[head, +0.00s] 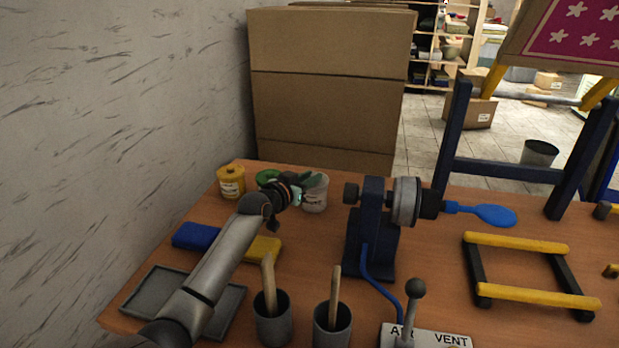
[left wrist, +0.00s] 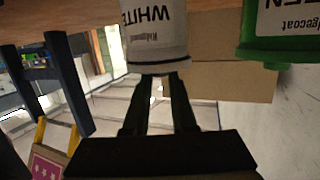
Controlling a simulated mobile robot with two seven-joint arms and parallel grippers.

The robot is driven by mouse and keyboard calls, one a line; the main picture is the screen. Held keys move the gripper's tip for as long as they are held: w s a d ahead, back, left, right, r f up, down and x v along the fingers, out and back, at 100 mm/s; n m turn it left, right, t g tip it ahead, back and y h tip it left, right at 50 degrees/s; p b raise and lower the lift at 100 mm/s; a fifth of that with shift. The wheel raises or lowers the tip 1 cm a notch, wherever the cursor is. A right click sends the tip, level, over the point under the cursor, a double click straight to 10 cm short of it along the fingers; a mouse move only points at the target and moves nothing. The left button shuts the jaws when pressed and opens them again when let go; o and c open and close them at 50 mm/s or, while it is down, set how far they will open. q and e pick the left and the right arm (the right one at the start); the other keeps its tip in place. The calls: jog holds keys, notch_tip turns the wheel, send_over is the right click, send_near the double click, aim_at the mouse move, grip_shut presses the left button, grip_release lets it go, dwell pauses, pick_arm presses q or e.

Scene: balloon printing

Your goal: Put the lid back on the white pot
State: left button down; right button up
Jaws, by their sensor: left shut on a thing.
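The white pot (head: 315,198) stands near the back of the table, in front of the cardboard boxes. In the left wrist view the white pot (left wrist: 158,25) appears upside down, with its WHITE label showing. My left gripper (head: 307,183) is at the pot's top edge. In the left wrist view the fingertips (left wrist: 158,76) meet the pot's rim end and are shut on what looks like the white lid. The lid is mostly hidden, and I cannot tell whether it is seated or just above the rim. My right gripper is not in view.
A green pot (head: 267,177) and a yellow pot (head: 231,182) stand to the left. A dark blue machine (head: 373,225) with a blue balloon (head: 494,215) stands to the right. Two grey cups (head: 272,322) (head: 332,328) and a grey tray (head: 150,293) are nearer.

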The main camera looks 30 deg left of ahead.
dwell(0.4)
pick_arm(q)
jog(key=shift+c, duration=0.8)
grip_release()
jog(key=shift+r+p, duration=1.65)
jog(key=shift+r, duration=0.05)
jog(key=shift+r+p, duration=1.75)
jog(key=shift+r, duration=0.1)
jog(key=shift+c, duration=0.2)
